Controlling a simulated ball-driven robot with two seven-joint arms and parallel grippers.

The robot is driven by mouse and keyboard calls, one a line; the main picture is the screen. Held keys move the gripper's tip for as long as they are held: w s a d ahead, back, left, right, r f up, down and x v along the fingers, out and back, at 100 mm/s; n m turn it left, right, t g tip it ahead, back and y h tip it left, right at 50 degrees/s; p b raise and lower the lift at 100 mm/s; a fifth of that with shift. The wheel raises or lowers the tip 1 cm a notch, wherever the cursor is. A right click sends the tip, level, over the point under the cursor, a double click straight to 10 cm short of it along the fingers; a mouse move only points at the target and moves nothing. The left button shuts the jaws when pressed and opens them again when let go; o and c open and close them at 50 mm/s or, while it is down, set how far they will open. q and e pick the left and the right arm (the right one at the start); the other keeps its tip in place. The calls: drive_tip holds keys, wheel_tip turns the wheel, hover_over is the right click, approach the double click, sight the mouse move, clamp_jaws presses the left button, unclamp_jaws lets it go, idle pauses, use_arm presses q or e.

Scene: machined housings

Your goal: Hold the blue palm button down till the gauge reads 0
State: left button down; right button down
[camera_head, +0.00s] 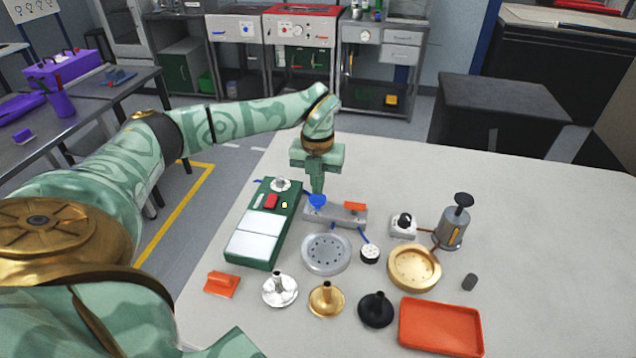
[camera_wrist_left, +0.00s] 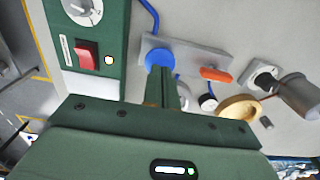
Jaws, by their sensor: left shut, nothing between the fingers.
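The blue palm button (camera_head: 317,201) sits at the left end of a grey block (camera_head: 345,218). It also shows in the left wrist view (camera_wrist_left: 156,54). My left gripper (camera_head: 317,189) is shut and empty, pointing down with its fingertips right at the button. The fingers hide part of the button, and I cannot tell whether it is pressed in. A small round black-and-white piece (camera_head: 370,253), perhaps the gauge, lies at the end of a blue hose. Its reading is too small to make out. My right gripper is not in view.
A green box (camera_head: 266,225) with a red switch stands close left of the block. An orange lever (camera_head: 355,206) is on the block's right end. Discs, funnel-shaped parts and an orange tray (camera_head: 440,326) lie nearer. The table's right side is clear.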

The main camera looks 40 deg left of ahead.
sight(317, 198)
use_arm(q)
drive_tip(key=shift+f, duration=0.15)
drive_tip(key=shift+f+b, duration=0.5)
drive_tip(key=shift+f, duration=0.65)
idle(0.9)
wheel_tip(317, 198, up, 6)
drive_tip(key=p, duration=0.5)
drive_tip(key=shift+f, duration=0.15)
drive_tip(key=shift+f, duration=0.1)
idle(0.4)
